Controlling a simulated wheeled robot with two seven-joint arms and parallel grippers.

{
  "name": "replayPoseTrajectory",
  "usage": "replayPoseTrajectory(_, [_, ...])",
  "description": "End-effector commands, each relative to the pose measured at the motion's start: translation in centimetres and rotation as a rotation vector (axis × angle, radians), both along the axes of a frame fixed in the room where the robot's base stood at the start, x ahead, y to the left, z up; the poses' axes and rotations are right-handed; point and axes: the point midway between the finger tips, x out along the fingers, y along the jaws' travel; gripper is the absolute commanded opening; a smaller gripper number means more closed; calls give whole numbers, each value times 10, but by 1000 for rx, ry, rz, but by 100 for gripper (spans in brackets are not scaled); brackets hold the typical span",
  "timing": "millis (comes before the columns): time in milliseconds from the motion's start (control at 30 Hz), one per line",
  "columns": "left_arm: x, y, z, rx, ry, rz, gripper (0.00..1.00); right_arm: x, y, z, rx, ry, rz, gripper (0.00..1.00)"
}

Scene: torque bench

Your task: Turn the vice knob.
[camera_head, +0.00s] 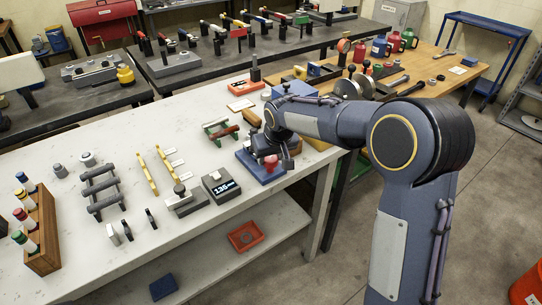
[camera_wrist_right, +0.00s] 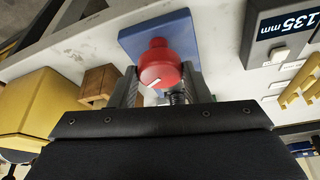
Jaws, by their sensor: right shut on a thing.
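The vice knob (camera_wrist_right: 160,66) is red and round with a white mark on its face. It stands over a blue base plate (camera_wrist_right: 185,35), which also shows at the right part of the white bench in the head view (camera_head: 250,167). My right gripper (camera_head: 277,162) is over the blue plate, reaching in from the right. In the right wrist view its two fingers (camera_wrist_right: 160,88) lie on either side of the knob and are shut on it. In the head view the gripper hides most of the knob. My left gripper is not in view.
A display box reading 135 mm (camera_head: 221,186) stands just left of the blue plate. A green-and-red cradle (camera_head: 221,130) is behind it. A wooden rack with bottles (camera_head: 40,235) and grey bars (camera_head: 100,190) are further left.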

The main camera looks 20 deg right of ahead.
Motion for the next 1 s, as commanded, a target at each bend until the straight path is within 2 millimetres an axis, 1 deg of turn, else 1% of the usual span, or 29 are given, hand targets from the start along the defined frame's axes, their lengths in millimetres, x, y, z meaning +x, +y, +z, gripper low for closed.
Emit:
replayPoseTrajectory(33, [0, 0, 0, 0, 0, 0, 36, 0, 0, 0, 0, 0, 0, 46])
replayPoseTrajectory(167, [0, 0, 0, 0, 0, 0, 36, 0, 0, 0, 0, 0, 0, 63])
replayPoseTrajectory(200, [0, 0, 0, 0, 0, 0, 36, 0, 0, 0, 0, 0, 0, 64])
replayPoseTrajectory(467, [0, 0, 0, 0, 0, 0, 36, 0, 0, 1, 0, -1, 1, 64])
replayPoseTrajectory(567, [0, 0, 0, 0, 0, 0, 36, -3, 0, 9, 1, -2, 1, 64])
replayPoseTrajectory(800, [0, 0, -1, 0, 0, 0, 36, -19, -2, 47, 2, -5, 1, 64])
replayPoseTrajectory(900, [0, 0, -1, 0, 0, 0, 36, -24, -2, 60, 1, -4, 1, 64])
replayPoseTrajectory(1000, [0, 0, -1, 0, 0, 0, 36, -28, -2, 69, 1, -3, 1, 64])
